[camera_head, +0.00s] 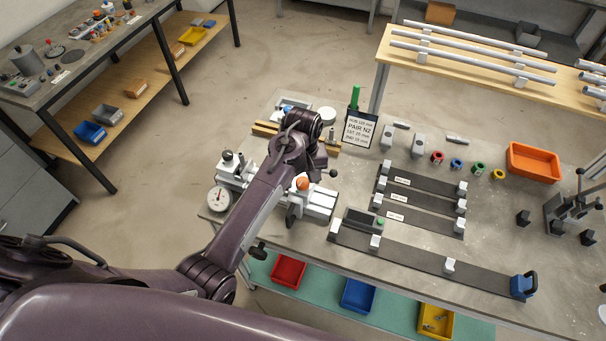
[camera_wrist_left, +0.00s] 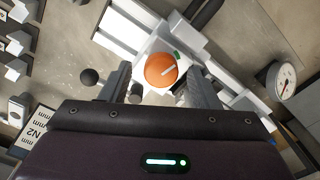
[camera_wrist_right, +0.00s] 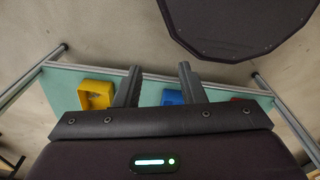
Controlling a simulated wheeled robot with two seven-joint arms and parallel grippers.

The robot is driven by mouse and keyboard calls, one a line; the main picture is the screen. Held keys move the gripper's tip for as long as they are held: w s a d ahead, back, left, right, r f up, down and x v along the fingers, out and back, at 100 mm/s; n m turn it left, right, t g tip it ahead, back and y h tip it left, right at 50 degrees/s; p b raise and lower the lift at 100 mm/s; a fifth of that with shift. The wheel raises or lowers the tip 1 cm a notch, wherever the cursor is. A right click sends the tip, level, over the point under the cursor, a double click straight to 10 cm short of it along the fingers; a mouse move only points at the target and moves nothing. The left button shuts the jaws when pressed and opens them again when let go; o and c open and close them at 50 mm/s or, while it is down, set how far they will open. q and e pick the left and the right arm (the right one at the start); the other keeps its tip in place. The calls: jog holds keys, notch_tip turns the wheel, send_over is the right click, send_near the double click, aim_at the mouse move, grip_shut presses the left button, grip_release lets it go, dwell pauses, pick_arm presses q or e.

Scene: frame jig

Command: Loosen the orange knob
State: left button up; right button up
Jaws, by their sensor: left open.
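The orange knob (camera_head: 303,184) is on a white metal fixture (camera_head: 318,204) at the left part of the bench. In the left wrist view the round knob (camera_wrist_left: 161,71) carries a white line on top. My left gripper (camera_head: 316,171) is over the fixture, pointing down; the arm hides part of it. In the left wrist view the open fingers (camera_wrist_left: 160,80) stand on either side of the knob, with gaps showing; I cannot tell their exact height relative to it. My right gripper (camera_wrist_right: 161,82) is open and empty, away from the fixture.
A dial gauge (camera_head: 220,198) sits left of the fixture. A black ball handle (camera_wrist_left: 90,77) stands close to the left gripper's finger. A sign (camera_head: 359,129) stands behind, and dark rails (camera_head: 425,225) lie to the right. Red (camera_head: 288,271), blue (camera_head: 357,295) and yellow bins are on the lower shelf.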

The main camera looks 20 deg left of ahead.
pick_arm(q)
jog(key=shift+f, duration=0.1)
jog(key=c, duration=1)
pick_arm(e)
jog(key=shift+w, duration=0.3)
pick_arm(q)
jog(key=n, duration=0.4)
jog(key=shift+n, duration=0.4)
jog(key=n, duration=1.4)
jog(key=shift+n, duration=0.3)
pick_arm(e)
jog(key=shift+w+a, duration=0.1)
jog(key=shift+w, duration=0.1)
